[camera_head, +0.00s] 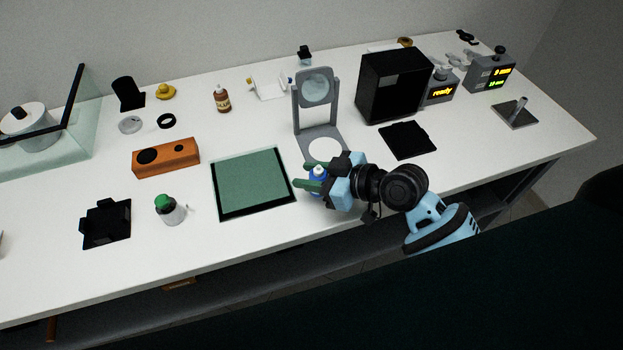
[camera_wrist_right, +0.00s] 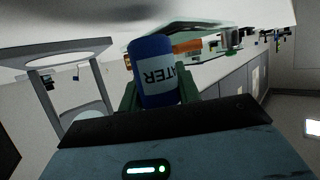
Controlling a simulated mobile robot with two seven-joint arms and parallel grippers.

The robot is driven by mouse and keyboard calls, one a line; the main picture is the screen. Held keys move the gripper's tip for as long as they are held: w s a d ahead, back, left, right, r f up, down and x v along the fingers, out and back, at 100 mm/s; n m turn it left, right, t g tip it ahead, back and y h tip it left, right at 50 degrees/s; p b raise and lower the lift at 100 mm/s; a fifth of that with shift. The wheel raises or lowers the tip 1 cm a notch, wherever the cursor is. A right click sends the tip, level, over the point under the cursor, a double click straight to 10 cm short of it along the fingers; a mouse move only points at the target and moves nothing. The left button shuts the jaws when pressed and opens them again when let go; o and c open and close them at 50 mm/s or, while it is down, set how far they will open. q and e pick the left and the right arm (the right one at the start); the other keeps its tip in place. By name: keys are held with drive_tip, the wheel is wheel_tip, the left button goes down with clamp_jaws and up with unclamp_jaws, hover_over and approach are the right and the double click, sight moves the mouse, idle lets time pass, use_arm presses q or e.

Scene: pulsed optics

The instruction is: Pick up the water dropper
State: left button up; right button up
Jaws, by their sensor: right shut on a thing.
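The water dropper (camera_head: 318,173) is a small blue bottle with a light top, partly hidden by green fingers in the head view. In the right wrist view the blue bottle (camera_wrist_right: 154,72) fills the space between the fingers, with a pale label whose letters "ATER" appear upside down. My right gripper (camera_head: 312,179) is shut on it, beside the right edge of the green mat. Whether the bottle touches the table is hard to tell. My left gripper is not in view.
A grey stand with a round lens (camera_head: 316,90) is just behind my right gripper. A black-framed green mat (camera_head: 252,182) lies to the left. The table's front edge is close.

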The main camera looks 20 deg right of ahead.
drive_tip(key=shift+r, duration=0.8)
drive_tip(key=s+a+r, duration=0.1)
drive_tip(key=s+a, duration=0.1)
drive_tip(key=s, duration=1.3)
drive_tip(key=shift+s+a+r, duration=0.2)
drive_tip(key=shift+s+a, duration=0.1)
drive_tip(key=shift+s, duration=0.1)
